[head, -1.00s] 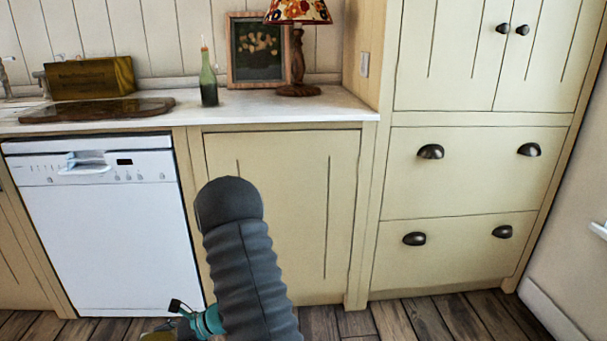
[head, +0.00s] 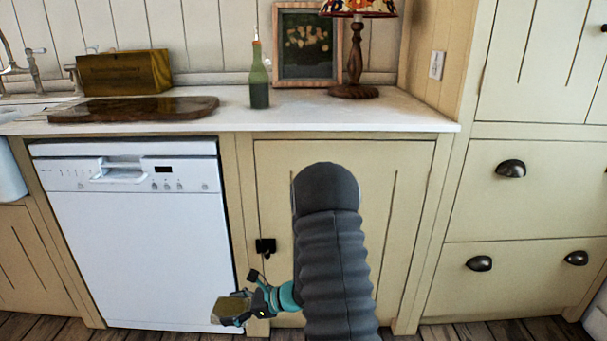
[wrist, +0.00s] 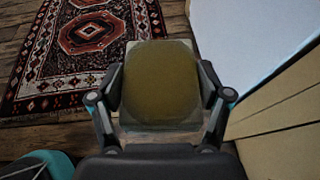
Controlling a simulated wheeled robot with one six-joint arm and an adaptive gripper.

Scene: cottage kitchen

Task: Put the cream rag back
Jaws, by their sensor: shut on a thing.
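My gripper (head: 236,312) is low in front of the dishwasher's right edge in the head view. It is shut on a small block-like thing (head: 229,307), olive on top with pale edges. In the wrist view this held thing (wrist: 160,78) sits between the two fingers of my gripper (wrist: 160,88), with a rounded olive face and a pale greyish border. It may be the folded cream rag, but I cannot tell for sure. No other cream rag shows.
A white dishwasher (head: 135,235) stands under the pale counter (head: 330,117). On the counter are a wooden box (head: 125,72), a dark board (head: 135,109), a green bottle (head: 259,85), a framed picture (head: 307,45) and a lamp (head: 355,60). A patterned rug (wrist: 85,45) lies on the floor.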

